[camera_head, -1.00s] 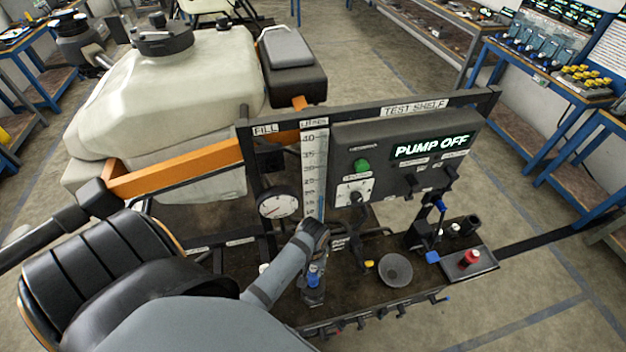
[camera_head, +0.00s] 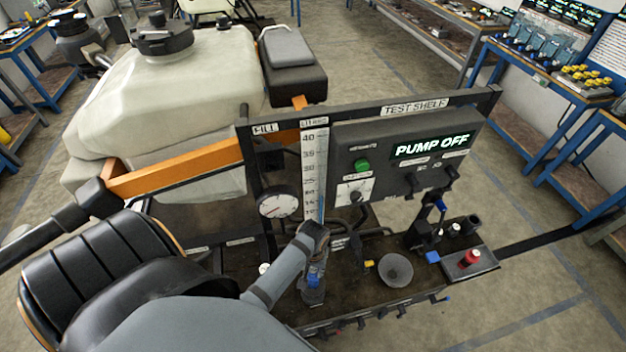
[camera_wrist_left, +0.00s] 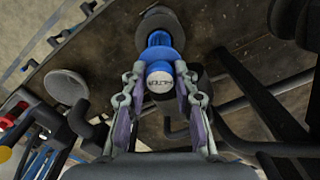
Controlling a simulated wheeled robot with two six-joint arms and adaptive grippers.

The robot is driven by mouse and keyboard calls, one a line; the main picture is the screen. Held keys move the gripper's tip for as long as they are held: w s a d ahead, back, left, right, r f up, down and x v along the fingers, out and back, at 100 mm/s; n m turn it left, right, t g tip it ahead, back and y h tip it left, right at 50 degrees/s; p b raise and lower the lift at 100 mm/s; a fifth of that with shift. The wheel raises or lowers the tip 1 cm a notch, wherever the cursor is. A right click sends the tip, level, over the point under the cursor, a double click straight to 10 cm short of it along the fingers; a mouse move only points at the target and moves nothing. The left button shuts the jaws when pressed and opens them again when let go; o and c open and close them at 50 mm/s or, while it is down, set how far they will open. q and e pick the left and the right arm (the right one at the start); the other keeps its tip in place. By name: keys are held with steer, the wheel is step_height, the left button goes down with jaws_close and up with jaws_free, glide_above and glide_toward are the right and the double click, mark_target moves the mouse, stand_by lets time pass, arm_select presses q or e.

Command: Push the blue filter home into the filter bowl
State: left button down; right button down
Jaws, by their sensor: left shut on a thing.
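The blue filter (camera_wrist_left: 159,66) stands between the fingers of my left gripper (camera_wrist_left: 160,92) in the left wrist view, its pale labelled end facing the camera. The gripper is shut on it. In the head view the filter (camera_head: 315,278) is a small blue patch below my left gripper (camera_head: 313,258). Beneath it is the dark filter bowl (camera_head: 312,296), whose rim (camera_wrist_left: 160,18) shows in the wrist view around the blue part. How deep the filter sits in the bowl cannot be told. My right gripper is not in view.
The panel reading PUMP OFF (camera_head: 408,150) rises behind the test shelf. A grey funnel dish (camera_head: 396,270) and a red-topped part (camera_head: 469,258) stand to the right on the shelf. A gauge (camera_head: 278,204) and black hoses are close behind my gripper.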

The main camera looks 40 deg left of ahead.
mark_target(313, 279)
arm_select(q)
steer(key=shift+f+b, duration=2.2)
steer(key=shift+f, duration=2.15)
steer(key=c, duration=1)
jaws_free()
steer(key=shift+o, duration=0.2)
steer(key=shift+r, duration=0.1)
step_height(313, 279, up, 12)
steer(key=shift+f, duration=0.1)
